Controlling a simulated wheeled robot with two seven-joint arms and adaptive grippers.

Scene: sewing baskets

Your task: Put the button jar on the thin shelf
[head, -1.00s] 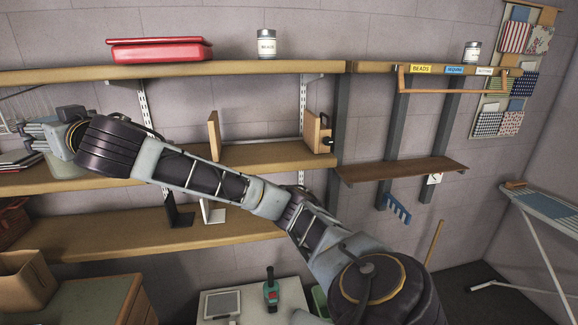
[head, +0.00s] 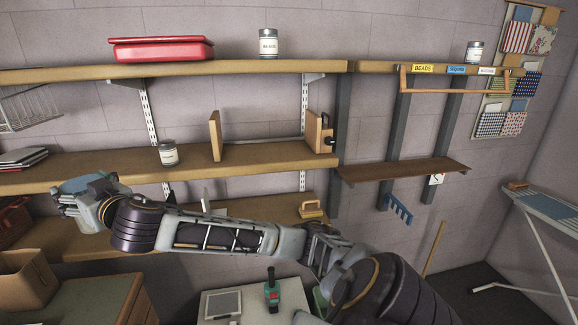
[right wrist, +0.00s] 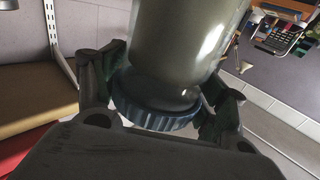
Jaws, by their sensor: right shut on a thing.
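My right gripper (head: 82,196) is at the left end of my outstretched arm, in front of the middle and lower left shelves. In the right wrist view its fingers (right wrist: 155,105) are shut on a greenish glass jar (right wrist: 185,40) with a ribbed blue lid (right wrist: 155,116). No label shows on it, so I cannot tell its contents. A thin dark brown shelf (head: 400,170) hangs on the right wall part, empty on top and far right of the gripper. My left gripper is not in view.
White-labelled jars stand on the middle shelf (head: 168,154), on the top shelf (head: 268,43) and at the top right (head: 473,52). A wooden bookend (head: 215,135) and wooden box (head: 318,133) stand on the middle shelf. A blue hook rack (head: 397,209) hangs under the thin shelf.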

